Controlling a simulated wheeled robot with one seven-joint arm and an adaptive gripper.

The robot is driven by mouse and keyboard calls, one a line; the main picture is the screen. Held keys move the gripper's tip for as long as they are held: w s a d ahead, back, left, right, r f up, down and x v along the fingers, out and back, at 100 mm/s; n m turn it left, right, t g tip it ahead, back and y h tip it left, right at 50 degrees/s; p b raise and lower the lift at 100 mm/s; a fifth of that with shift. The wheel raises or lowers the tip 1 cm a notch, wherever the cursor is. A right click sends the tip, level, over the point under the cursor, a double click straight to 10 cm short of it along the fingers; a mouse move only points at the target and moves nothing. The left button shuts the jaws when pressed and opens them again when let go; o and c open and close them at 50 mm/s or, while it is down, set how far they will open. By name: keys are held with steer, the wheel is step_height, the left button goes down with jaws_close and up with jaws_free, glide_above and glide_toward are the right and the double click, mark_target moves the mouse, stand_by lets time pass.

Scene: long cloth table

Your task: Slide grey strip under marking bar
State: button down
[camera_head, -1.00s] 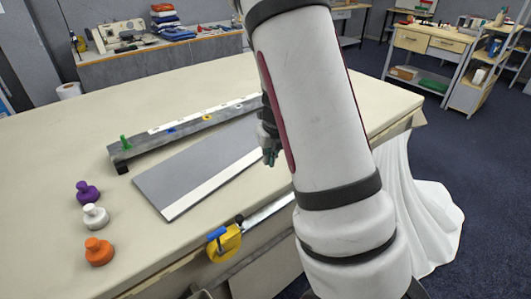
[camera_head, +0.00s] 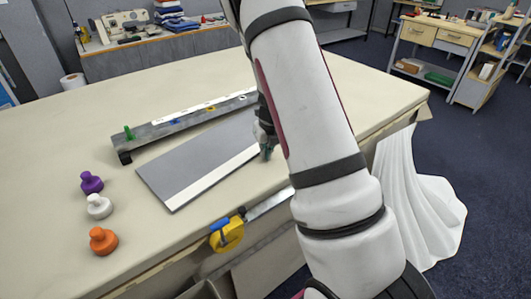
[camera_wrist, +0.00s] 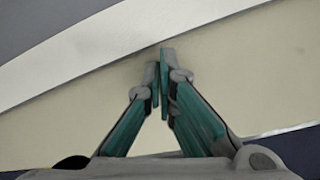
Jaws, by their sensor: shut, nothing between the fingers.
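The grey strip (camera_head: 195,160) is a flat panel with a white band (camera_head: 215,176) along its near edge. It lies flat on the table, just in front of the marking bar. The marking bar (camera_head: 150,146) is a long dark bar with a white scale and small coloured marks, and a green peg stands at its left end. My gripper (camera_head: 266,155) is low at the strip's near right part, partly hidden by my arm. In the wrist view its green fingers (camera_wrist: 160,62) are together and empty, with tips at the white band's edge (camera_wrist: 100,50). Contact cannot be told.
Purple (camera_head: 91,182), white (camera_head: 99,206) and orange (camera_head: 103,241) knobs stand at the table's left. A yellow tape measure (camera_head: 228,235) sits at the near table edge. The cream table (camera_head: 330,85) is clear behind the bar. My arm hides the right middle.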

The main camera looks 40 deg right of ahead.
mark_target(254, 141)
steer(key=w+b, duration=0.1)
steer(key=w, duration=0.1)
steer(key=w+d+b, duration=0.1)
steer(key=w+b, duration=0.1)
steer(key=w, duration=0.1)
steer(key=w+b, duration=0.1)
steer(key=w, duration=0.2)
steer(key=shift+d+f, duration=0.2)
steer(key=shift+w+d+r+b, duration=0.1)
steer(key=shift+w+r+b, duration=0.05)
steer(key=shift+w+b, duration=0.35)
